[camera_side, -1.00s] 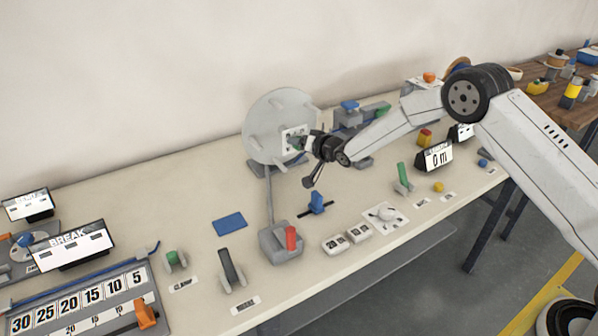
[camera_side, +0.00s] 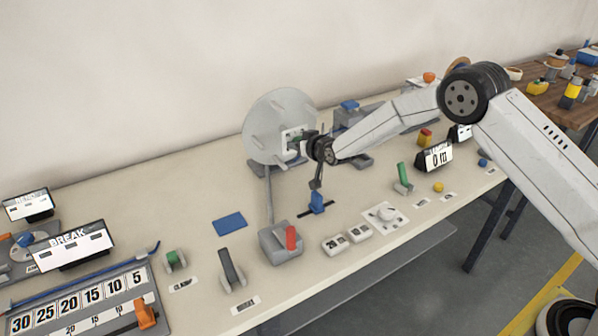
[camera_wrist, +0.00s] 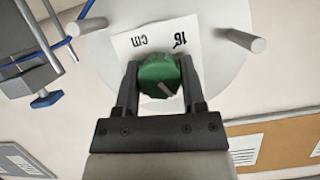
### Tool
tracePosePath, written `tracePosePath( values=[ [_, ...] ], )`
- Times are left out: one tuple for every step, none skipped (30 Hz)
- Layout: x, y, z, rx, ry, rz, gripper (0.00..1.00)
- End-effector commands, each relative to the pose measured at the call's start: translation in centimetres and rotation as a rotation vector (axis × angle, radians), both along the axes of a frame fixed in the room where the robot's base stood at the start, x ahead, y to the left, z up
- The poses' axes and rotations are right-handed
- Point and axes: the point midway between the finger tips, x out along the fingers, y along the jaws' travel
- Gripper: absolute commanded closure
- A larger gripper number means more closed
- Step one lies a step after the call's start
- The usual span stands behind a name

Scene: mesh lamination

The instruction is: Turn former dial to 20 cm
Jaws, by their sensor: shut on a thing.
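The former is a large pale disc (camera_side: 268,115) with pegs, standing on a grey post; it fills the top of the wrist view (camera_wrist: 222,75). The green former dial (camera_wrist: 159,76) sits on a white card (camera_wrist: 132,45) at its centre. The card's lettering is upside down in the wrist view and looks like "16" and "cm". A pale pointer mark on the dial points to the lower right there. My gripper (camera_wrist: 160,85) is shut on the dial, one finger on each side. In the side view my gripper (camera_side: 303,146) faces the disc and hides most of the dial.
A blue slider (camera_side: 317,202) stands just below my wrist. A display reading "0 m" (camera_side: 435,157) stands to the right. A blue pad (camera_side: 230,223) lies left, with bare table around it.

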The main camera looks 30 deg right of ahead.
Motion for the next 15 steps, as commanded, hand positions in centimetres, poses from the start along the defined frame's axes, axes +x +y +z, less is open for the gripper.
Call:
tracePosePath(
  values=[
    [0.00, 0.04, 0.00, -0.025, 0.001, -0.001, 1.00],
    [0.00, 0.04, 0.00, -0.042, 0.000, -0.001, 1.00],
    [0.00, 0.04, 0.00, -0.065, 0.001, -0.001, 1.00],
    [0.00, 0.06, 0.00, -0.082, 0.000, 0.000, 1.00],
    [0.00, 0.06, 0.00, -0.098, 0.000, 0.000, 1.00],
    [0.00, 0.08, 0.00, -0.119, 0.001, -0.001, 1.00],
    [0.01, 0.08, 0.00, -0.134, 0.000, 0.000, 1.00],
    [0.01, 0.09, 0.00, -0.148, 0.000, 0.000, 1.00],
    [0.01, 0.09, 0.00, -0.168, 0.000, 0.000, 1.00],
    [0.01, 0.09, 0.00, -0.179, 0.000, 0.000, 1.00],
    [0.01, 0.08, 0.00, -0.191, 0.000, 0.000, 1.00],
    [0.01, 0.08, 0.01, -0.207, 0.000, 0.000, 1.00],
    [0.01, 0.07, 0.00, -0.217, 0.000, 0.000, 1.00],
    [0.01, 0.06, 0.00, -0.226, 0.000, 0.000, 1.00],
    [0.01, 0.07, 0.00, -0.238, 0.000, 0.001, 1.00]
  ],
)
